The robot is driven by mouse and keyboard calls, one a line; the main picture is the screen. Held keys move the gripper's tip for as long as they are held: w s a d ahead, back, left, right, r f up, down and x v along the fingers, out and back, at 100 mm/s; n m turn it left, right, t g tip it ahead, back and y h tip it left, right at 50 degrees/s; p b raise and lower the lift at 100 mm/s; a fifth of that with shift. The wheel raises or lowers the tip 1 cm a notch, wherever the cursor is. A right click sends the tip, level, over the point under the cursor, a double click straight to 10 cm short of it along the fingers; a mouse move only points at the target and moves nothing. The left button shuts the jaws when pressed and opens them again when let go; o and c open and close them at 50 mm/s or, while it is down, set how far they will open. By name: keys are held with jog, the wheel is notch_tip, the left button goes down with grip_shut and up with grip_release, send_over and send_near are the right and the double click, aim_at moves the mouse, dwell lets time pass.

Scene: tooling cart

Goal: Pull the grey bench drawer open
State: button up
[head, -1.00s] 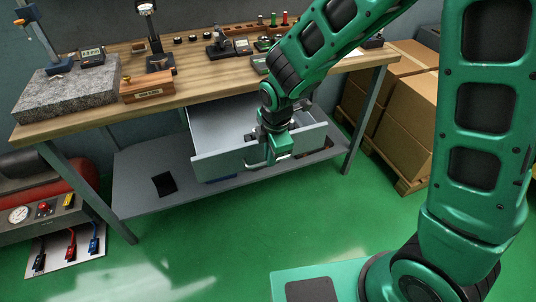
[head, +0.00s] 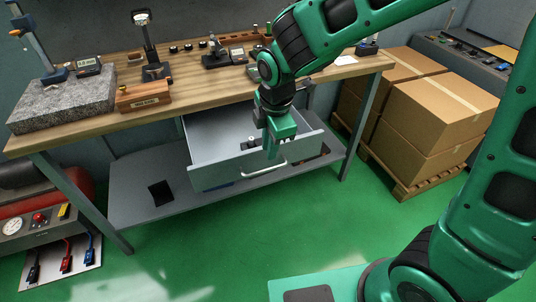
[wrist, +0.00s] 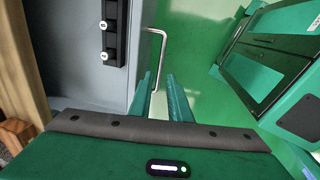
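The grey bench drawer (head: 222,173) is pulled out from under the wooden workbench, with its inside showing. Its pale bar handle (head: 264,171) is on the front panel. Whether a fingertip touches the handle is hard to tell.
A black holder (wrist: 115,30) with white-tipped pieces lies in the drawer. The workbench top (head: 195,92) carries a granite block (head: 62,105) and several tools. Cardboard boxes (head: 430,110) stand on a pallet at the right. The green floor before the drawer is clear.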

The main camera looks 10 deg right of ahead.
jog(key=shift+s+d+r, duration=0.1)
jog(key=shift+s+r, duration=0.1)
jog(key=shift+r, duration=0.85)
jog(key=s+d+r+m+h, duration=0.1)
jog(key=s+d+r+m, duration=0.1)
jog(key=d+m, duration=0.6)
jog(key=s+d+r+m, duration=0.2)
jog(key=s+d+m, duration=0.1)
jog(key=d, duration=0.8)
jog(key=s+d+m+g, duration=0.2)
jog(key=s+d+m, duration=1.1)
jog(key=s+m, duration=0.3)
jog(key=shift+s+r+y, duration=0.3)
jog(key=shift+s+r, duration=0.05)
jog(key=shift+s, duration=0.1)
